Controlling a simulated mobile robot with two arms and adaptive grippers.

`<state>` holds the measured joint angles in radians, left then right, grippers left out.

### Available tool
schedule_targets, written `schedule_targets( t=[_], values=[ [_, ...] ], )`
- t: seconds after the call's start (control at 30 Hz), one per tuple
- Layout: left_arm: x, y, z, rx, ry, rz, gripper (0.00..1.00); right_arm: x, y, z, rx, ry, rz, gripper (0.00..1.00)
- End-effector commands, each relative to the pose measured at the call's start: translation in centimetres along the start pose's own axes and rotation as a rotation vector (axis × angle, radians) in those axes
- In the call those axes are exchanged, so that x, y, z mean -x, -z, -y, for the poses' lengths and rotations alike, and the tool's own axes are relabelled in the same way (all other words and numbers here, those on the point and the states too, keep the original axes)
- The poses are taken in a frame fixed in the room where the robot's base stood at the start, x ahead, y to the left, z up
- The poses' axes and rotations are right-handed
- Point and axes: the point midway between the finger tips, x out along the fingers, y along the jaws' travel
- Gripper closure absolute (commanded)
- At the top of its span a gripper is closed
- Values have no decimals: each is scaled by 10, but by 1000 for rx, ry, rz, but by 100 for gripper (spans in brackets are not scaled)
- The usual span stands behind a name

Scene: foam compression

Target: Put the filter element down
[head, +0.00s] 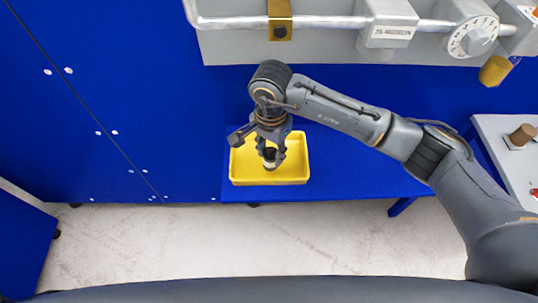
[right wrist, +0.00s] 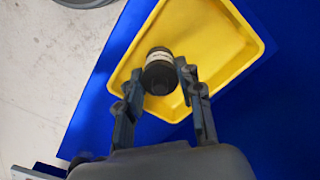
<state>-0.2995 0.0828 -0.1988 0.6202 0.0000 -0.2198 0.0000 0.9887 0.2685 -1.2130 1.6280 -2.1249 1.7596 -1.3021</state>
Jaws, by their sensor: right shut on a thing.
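The filter element (right wrist: 159,72) is a small dark cylinder with a pale label band. My right gripper (right wrist: 155,80) is shut on it, one finger on each side. In the head view the right gripper (head: 270,160) points down over a yellow tray (head: 298,178), and the filter element (head: 270,153) shows dark between its fingers. In the right wrist view the tray (right wrist: 236,75) lies behind the filter element. I cannot tell whether the filter element touches the tray floor. My left gripper is out of view.
The tray stands on a blue bench (head: 365,180). A grey machine with a dial (head: 472,37) and a metal bar hangs above and behind. A grey surface with a brown knob (head: 522,135) is at the right. Bare blue bench lies right of the tray.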

Motion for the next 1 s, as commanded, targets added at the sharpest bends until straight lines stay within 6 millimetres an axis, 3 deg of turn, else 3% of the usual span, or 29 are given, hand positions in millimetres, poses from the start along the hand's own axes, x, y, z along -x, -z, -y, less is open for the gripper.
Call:
schedule_targets(
  t=[0.3, 0.73, 0.77, 0.8, 0.87, 1.0],
  values=[
    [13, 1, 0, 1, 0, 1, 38, -34, 1, 6, -1, -1, 2, 94],
    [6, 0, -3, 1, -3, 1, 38, -42, 2, 6, 0, 1, -2, 94],
    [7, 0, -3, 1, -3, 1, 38, -41, 2, 6, 0, 1, -1, 60],
    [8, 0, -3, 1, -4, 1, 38, -41, 2, 6, 0, 1, -1, 52],
    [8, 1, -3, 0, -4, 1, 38, -41, 2, 6, 0, 0, -1, 41],
    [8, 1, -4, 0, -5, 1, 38, -40, 2, 6, 0, 0, -1, 41]
  ],
)
